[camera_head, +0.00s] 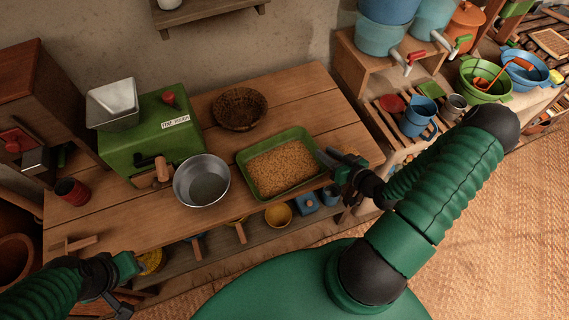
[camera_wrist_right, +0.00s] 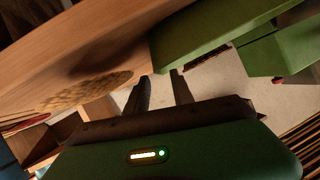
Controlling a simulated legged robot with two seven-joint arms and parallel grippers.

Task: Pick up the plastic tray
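The plastic tray (camera_head: 243,158) is green, rectangular and full of golden grain. It lies flat on the wooden table, right of the metal bowl. My right gripper (camera_head: 333,160) is just right of the tray's right rim, fingers pointing toward it. In the right wrist view its two fingers (camera_wrist_right: 163,88) are apart with nothing between them. A green side (camera_wrist_right: 205,35) beyond the fingertips looks like the tray's wall; I cannot tell whether they touch. My left gripper (camera_head: 122,286) is low at the left, off the table's front edge, apparently open and empty.
A metal bowl (camera_head: 202,183) stands close left of the tray. A green mill (camera_head: 150,140) and a woven basket (camera_head: 239,108) are behind. A red cup (camera_head: 72,191) stands far left. Slatted shelves with blue mugs (camera_head: 416,118) and tubs are at the right.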

